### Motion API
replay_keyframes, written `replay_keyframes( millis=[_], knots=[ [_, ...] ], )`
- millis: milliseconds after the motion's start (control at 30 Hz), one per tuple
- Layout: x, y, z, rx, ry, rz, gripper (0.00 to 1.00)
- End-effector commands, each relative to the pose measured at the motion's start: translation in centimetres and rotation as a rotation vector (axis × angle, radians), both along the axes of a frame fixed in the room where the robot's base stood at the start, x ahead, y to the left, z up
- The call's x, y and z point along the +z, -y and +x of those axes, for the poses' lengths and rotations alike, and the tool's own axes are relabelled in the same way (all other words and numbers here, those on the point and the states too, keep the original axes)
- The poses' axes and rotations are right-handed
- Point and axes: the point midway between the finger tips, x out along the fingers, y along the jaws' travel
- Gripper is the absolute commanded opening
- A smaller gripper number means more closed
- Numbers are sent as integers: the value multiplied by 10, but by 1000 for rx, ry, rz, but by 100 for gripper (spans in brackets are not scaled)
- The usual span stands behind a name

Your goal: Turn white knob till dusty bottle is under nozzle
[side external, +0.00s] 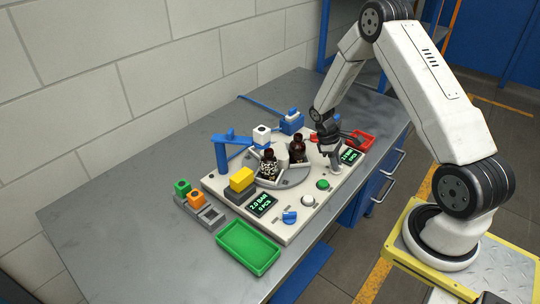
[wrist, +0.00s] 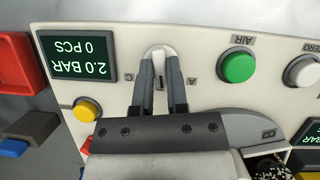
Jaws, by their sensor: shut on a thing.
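The white knob (wrist: 158,55) is on the pale panel, between the marks C and A in the wrist view. My gripper (wrist: 160,62) is shut on it, one finger on each side. In the side view my gripper (side external: 335,166) is low at the panel's right part and hides the knob. The dusty bottle (side external: 268,167), dark with pale specks, stands on the grey turntable (side external: 293,178); a piece of it shows in the wrist view (wrist: 268,168). The nozzle head (side external: 262,137), white and blue on a blue post, is just above and behind it; exact alignment is unclear.
A clean amber bottle (side external: 298,150) stands right of the dusty one. A yellow block (side external: 241,180), a green button (side external: 323,184) and a blue knob (side external: 289,217) are on the panel. A green tray (side external: 247,267) lies in front; a red tray (side external: 366,139) is behind.

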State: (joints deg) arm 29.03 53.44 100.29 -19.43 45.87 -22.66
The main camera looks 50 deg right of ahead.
Motion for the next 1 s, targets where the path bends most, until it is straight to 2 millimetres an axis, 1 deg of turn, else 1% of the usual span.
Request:
replay_keyframes(
  millis=[100, 300, 800, 833, 867, 900, 933, 1000],
  knots=[
    [0, 1, 0, -73, -1, 0, 0],
    [0, 1, 0, -146, -2, 0, 0],
    [0, 1, 0, -169, -2, 0, 0],
    [0, 1, 0, -169, -2, 0, 24],
    [0, 1, 0, -169, -2, 0, 33],
    [0, 1, 0, -169, -1, 0, 46],
    [0, 1, 0, -169, -1, 0, 53],
    [0, 1, 0, -169, -1, 0, 53]
  ],
)
